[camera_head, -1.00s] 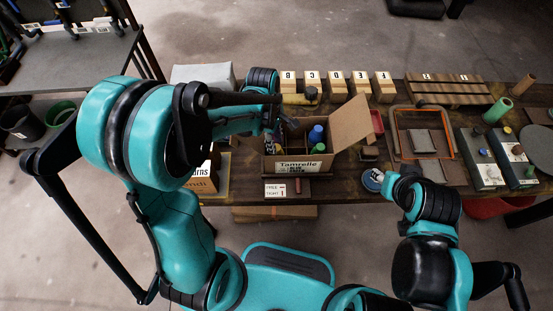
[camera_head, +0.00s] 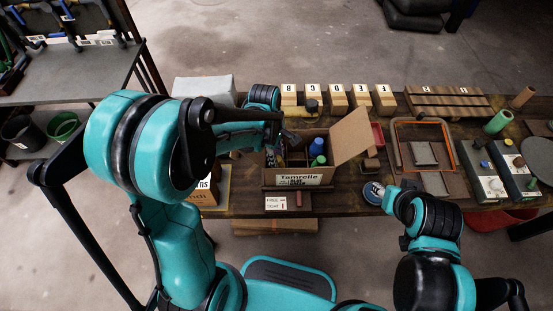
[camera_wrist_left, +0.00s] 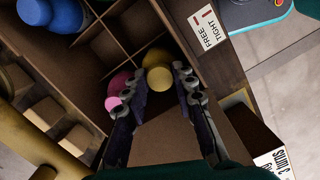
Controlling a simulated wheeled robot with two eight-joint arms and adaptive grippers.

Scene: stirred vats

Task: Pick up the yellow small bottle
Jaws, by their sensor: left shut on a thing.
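The yellow small bottle (camera_wrist_left: 157,72) shows between the two fingers of my left gripper (camera_wrist_left: 162,78) in the left wrist view. The fingers are shut on it near its round top. It is over the divided cardboard box (camera_wrist_left: 112,48); how high its base is, I cannot tell. A pink bottle (camera_wrist_left: 118,92) is beside the left finger. In the head view my left gripper (camera_head: 286,138) is over the left part of the open box (camera_head: 268,179), and the yellow bottle is not clear there. My right gripper (camera_head: 382,194) is by the table's front edge; its fingers are too small to read.
Blue (camera_head: 317,147) and green (camera_head: 319,161) bottles stand in the box's right part. Its raised flap (camera_head: 350,134) leans out to the right. Wooden blocks (camera_head: 337,96) line the back. A round blue-and-white item (camera_head: 373,192) lies beside my right gripper. An orange-rimmed tray (camera_head: 399,160) is farther right.

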